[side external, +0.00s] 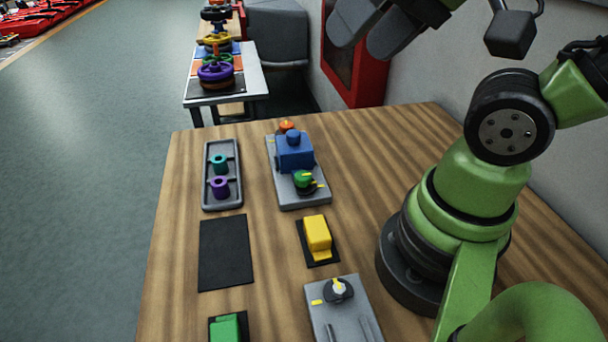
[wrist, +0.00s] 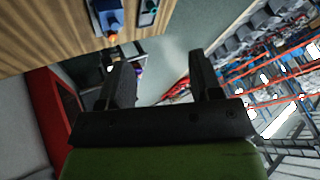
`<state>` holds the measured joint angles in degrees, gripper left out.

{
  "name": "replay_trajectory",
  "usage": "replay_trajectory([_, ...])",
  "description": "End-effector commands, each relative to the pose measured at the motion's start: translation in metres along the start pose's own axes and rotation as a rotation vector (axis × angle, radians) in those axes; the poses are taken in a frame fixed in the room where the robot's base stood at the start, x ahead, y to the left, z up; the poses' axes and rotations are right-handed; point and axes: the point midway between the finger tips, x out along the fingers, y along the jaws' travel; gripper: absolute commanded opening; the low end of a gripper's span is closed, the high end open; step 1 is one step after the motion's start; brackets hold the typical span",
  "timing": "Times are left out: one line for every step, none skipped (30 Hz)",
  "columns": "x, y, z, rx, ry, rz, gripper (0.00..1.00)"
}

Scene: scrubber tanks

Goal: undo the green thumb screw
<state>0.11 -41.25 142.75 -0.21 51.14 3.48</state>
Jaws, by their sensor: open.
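The green thumb screw (side external: 302,179) sits at the near end of a grey plate (side external: 290,199), in front of a blue block (side external: 295,157). Yellow marks show beside it on the plate. An orange knob (side external: 286,126) is at the far end of this plate, and it also shows in the wrist view (wrist: 112,38). The green screw cannot be made out in the wrist view. My gripper (side external: 360,45) is open and empty, high above the back right of the table and well away from the screw. Its two spread fingers also show in the wrist view (wrist: 160,62).
A grey tray (side external: 207,195) holds a teal ring (side external: 219,161) and a purple ring (side external: 218,187). A black mat (side external: 225,253), yellow block (side external: 317,233), green block (side external: 226,328) and another grey plate (side external: 349,308) lie nearer. A red cabinet (side external: 355,68) stands behind the wooden table (side external: 390,150).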

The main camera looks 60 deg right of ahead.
Motion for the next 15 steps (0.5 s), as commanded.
replay_trajectory([0.005,0.001,-0.003,0.061,-0.017,0.017,0.58])
replay_trajectory([0.008,0.001,-0.006,0.114,-0.027,0.031,0.58])
replay_trajectory([0.014,0.003,-0.01,0.203,-0.044,0.055,0.58])
replay_trajectory([0.02,0.004,-0.013,0.278,-0.057,0.076,0.58])
replay_trajectory([0.026,0.005,-0.017,0.36,-0.068,0.1,0.58])
replay_trajectory([0.035,0.007,-0.022,0.477,-0.082,0.136,0.58])
replay_trajectory([0.043,0.009,-0.025,0.57,-0.091,0.165,0.58])
replay_trajectory([0.05,0.012,-0.028,0.662,-0.096,0.194,0.58])
replay_trajectory([0.06,0.015,-0.032,0.785,-0.1,0.235,0.58])
replay_trajectory([0.068,0.018,-0.034,0.874,-0.1,0.267,0.58])
replay_trajectory([0.076,0.021,-0.036,0.965,-0.099,0.299,0.58])
replay_trajectory([0.088,0.025,-0.038,1.083,-0.093,0.343,0.58])
replay_trajectory([0.096,0.028,-0.04,1.172,-0.087,0.377,0.58])
replay_trajectory([0.105,0.032,-0.04,1.259,-0.078,0.412,0.58])
replay_trajectory([0.117,0.037,-0.041,1.374,-0.062,0.458,0.58])
